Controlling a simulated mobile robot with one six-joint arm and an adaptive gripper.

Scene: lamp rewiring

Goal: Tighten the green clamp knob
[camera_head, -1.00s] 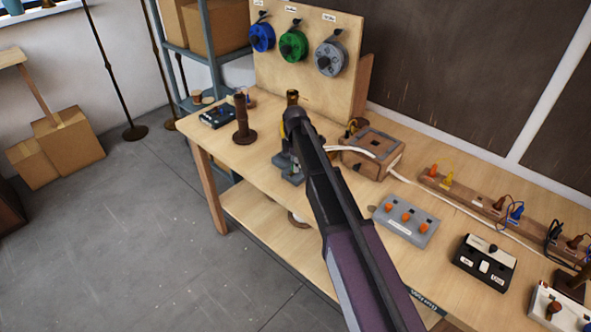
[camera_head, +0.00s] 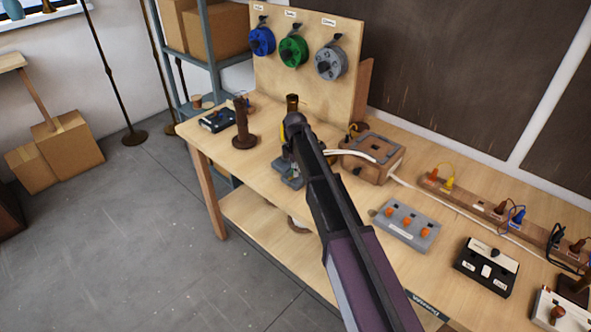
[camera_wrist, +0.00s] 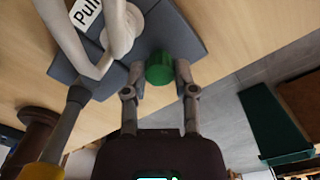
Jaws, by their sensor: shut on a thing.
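The green clamp knob (camera_wrist: 160,68) shows in the wrist view, on the front of a grey clamp base (camera_wrist: 180,33). My gripper (camera_wrist: 160,78) has its two fingers on either side of the knob and is shut on it. In the head view my arm covers the knob and the gripper. Part of the grey clamp (camera_head: 288,172) shows left of my arm, near the front edge of the workbench (camera_head: 265,212).
A dark brown post (camera_head: 243,125) stands left of the clamp. A wooden box (camera_head: 372,155) with white cable is to the right. A grey panel with orange knobs (camera_head: 405,228) lies nearer. Coloured spools (camera_head: 293,50) hang behind.

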